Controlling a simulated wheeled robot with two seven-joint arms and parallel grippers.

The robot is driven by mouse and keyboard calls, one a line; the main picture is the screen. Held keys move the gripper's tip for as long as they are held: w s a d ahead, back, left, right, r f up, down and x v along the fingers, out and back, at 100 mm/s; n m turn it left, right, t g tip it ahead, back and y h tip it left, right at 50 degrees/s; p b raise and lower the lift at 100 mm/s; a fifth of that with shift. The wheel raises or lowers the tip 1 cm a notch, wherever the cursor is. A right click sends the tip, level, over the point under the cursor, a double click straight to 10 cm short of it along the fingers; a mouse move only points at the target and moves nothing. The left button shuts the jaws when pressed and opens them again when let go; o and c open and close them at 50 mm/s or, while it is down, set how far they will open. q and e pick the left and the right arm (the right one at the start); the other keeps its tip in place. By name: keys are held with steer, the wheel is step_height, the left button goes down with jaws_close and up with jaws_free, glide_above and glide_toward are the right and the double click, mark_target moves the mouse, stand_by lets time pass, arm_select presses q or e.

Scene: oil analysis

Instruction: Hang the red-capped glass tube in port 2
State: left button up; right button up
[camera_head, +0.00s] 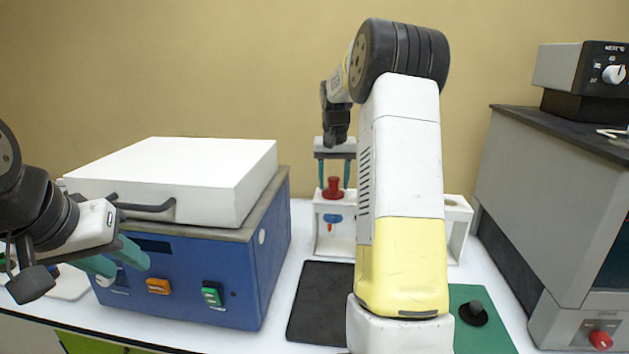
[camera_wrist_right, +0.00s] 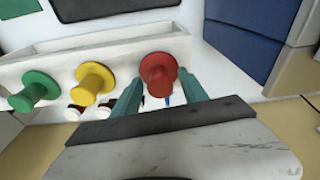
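The red-capped tube (camera_head: 333,188) stands in a white rack (camera_head: 320,240); its red cap also shows in the right wrist view (camera_wrist_right: 158,72). A blue and orange part shows below the cap. My right gripper (camera_head: 335,174) is over the rack, pointing down, its teal fingers apart on either side of the red cap. I cannot tell whether they touch it. My left gripper (camera_head: 120,262) is at the left, in front of the blue machine (camera_head: 200,275), its teal fingers apart and empty. The machine's white lid (camera_head: 180,175) is down. I cannot make out port 2.
Yellow (camera_wrist_right: 95,78) and green (camera_wrist_right: 35,90) caps sit in the rack beside the red one. A black mat (camera_head: 318,300) lies before the rack. A green mat (camera_head: 490,335) with a black knob (camera_head: 474,312) and a grey machine (camera_head: 550,200) are at right.

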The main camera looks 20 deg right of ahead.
steer(key=shift+r, duration=0.1)
steer(key=r, duration=0.5)
steer(key=s+r, duration=0.1)
steer(key=r, duration=0.1)
steer(key=shift+a+r, duration=0.2)
steer(key=shift+r, duration=0.1)
